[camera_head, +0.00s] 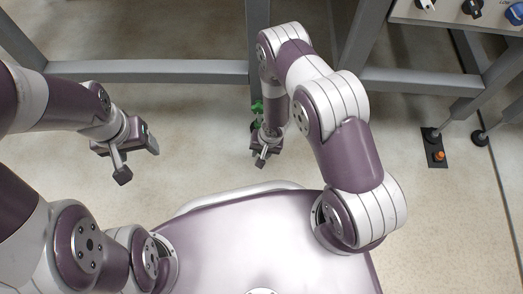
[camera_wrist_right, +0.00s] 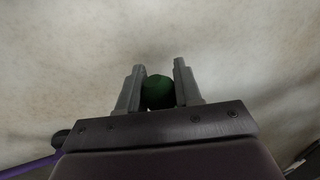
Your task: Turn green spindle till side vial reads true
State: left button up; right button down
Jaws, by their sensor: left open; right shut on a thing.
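The green spindle (camera_wrist_right: 158,92) shows as a dark green rounded end between the fingers of my right gripper (camera_wrist_right: 159,84) in the right wrist view. The fingers are shut on it, one on each side. In the head view a small bright green part (camera_head: 257,107) shows beside my right gripper (camera_head: 262,150), in front of the grey frame; most of the spindle is hidden there. My left gripper (camera_head: 138,160) is open and empty above the floor at the left, well apart from the spindle. I cannot make out the side vial or its bubble in either view.
A grey steel frame (camera_head: 170,71) runs across the back, with an upright close to my right arm. A panel with knobs (camera_head: 460,18) is at the top right. A dark floor plate with an orange part (camera_head: 438,155) lies at the right. Open floor lies between the grippers.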

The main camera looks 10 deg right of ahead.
jog(key=shift+w+a+r+m+p, duration=0.15)
jog(key=shift+a+m+p, duration=0.45)
jog(key=shift+a+p, duration=0.15)
jog(key=shift+w+a+m+p, duration=0.25)
jog(key=shift+a+m+p, duration=0.25)
jog(key=shift+a+m, duration=0.2)
jog(key=shift+w+a+m+t+p, duration=0.3)
jog(key=shift+w+a+m, duration=0.2)
jog(key=shift+a+m, duration=0.4)
jog(key=shift+w+a+m+h, duration=0.3)
jog(key=shift+w+a+m, duration=0.25)
jog(key=shift+m, duration=0.25)
jog(key=shift+a, duration=0.1)
jog(key=c, duration=0.8)
grip_release()
